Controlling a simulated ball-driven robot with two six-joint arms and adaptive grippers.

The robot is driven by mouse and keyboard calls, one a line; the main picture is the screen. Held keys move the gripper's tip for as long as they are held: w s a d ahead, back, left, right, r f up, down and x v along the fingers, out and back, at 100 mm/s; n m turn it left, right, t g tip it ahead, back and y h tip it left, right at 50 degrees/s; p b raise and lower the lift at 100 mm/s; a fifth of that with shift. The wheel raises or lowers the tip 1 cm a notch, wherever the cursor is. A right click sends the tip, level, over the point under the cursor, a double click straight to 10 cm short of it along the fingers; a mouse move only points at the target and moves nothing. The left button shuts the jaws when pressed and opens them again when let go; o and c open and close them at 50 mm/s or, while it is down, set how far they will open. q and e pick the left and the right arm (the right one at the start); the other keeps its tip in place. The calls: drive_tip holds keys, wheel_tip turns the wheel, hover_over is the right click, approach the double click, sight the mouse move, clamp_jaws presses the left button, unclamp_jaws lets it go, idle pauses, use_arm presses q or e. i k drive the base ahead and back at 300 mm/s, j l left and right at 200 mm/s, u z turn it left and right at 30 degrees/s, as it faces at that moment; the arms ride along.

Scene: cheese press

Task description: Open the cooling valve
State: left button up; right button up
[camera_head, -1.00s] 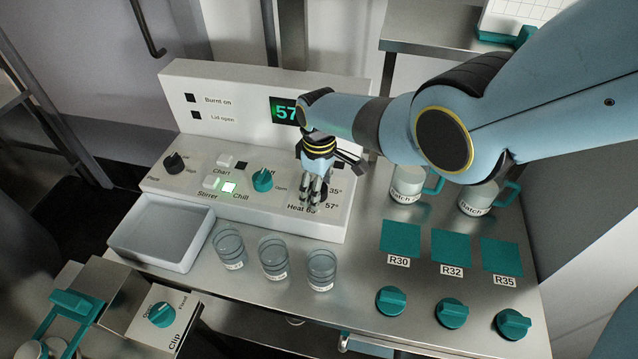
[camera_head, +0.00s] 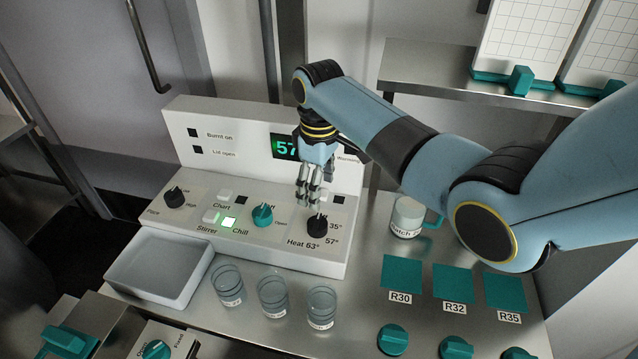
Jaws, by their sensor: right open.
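A teal knob (camera_head: 263,215) sits on the sloped front of the white control panel (camera_head: 325,258), with "Open" printed to its right; its other label is partly hidden. No label naming it a cooling valve is readable. My right gripper (camera_head: 308,203) points down with its fingers open and empty. It is to the right of the teal knob, just above the black heat knob (camera_head: 317,227), apart from the teal knob. I cannot tell whether the fingertips touch the heat knob. My left gripper is not in view.
A lit button (camera_head: 229,223) marked Chill is left of the teal knob. The green display (camera_head: 286,147) reads 57, partly covered by my wrist. A white tray (camera_head: 150,296) and glass cups (camera_head: 273,293) stand in front. A labelled mug (camera_head: 407,218) is to the right.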

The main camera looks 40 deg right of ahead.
sight(262, 215)
drive_tip(key=k+j, duration=0.8)
drive_tip(key=k, duration=0.05)
